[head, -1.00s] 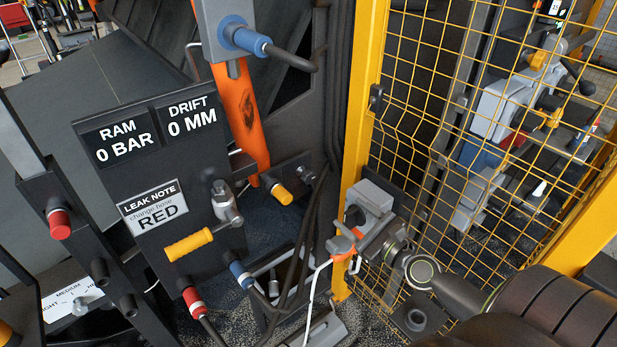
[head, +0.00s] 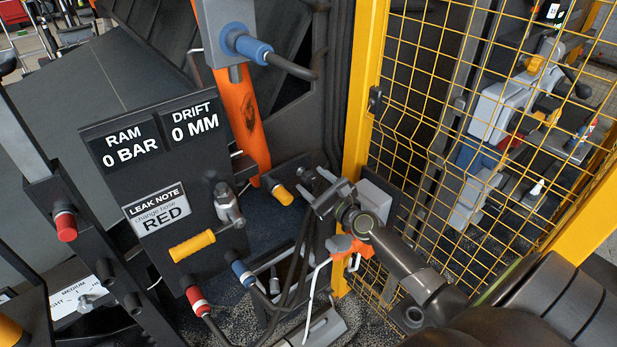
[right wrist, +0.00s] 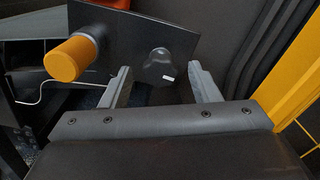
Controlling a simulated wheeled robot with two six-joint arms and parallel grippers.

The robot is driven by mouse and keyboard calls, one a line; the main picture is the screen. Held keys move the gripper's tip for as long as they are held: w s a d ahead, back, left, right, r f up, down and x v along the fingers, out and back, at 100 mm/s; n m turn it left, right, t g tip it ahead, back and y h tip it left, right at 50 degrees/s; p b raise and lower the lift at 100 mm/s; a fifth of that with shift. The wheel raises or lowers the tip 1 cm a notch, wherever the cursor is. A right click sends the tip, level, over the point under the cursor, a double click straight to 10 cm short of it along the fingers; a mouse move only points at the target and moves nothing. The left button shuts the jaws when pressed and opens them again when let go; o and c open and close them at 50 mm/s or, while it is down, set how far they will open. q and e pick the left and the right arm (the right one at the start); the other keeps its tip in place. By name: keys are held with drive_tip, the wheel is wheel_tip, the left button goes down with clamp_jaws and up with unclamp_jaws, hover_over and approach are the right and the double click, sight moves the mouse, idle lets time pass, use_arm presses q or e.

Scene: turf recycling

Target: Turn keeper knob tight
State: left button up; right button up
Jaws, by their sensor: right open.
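The keeper knob (right wrist: 157,66) is a dark lobed knob with a small white mark, on a dark plate (right wrist: 117,33) beside a yellow-orange cylinder (right wrist: 72,60). In the right wrist view it lies between and beyond the fingertips of my right gripper (right wrist: 161,72). The fingers are open, one to each side, and hold nothing. I cannot tell whether they touch the knob. In the head view my right gripper (head: 316,188) is just right of the plate's yellow cylinder (head: 283,195), and the knob is hard to make out there. My left gripper is not in view.
A panel (head: 195,235) reads RAM 0 BAR, DRIFT 0 MM and LEAK NOTE RED. A valve with a yellow handle (head: 192,245) juts from it. Red (head: 197,298) and blue (head: 240,272) hose couplings hang below. A yellow post (head: 362,100) and mesh fence (head: 430,80) stand right.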

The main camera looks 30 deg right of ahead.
drive_tip(key=shift+w+a, duration=0.1)
drive_tip(key=shift+w, duration=1.25)
drive_tip(key=c, duration=1)
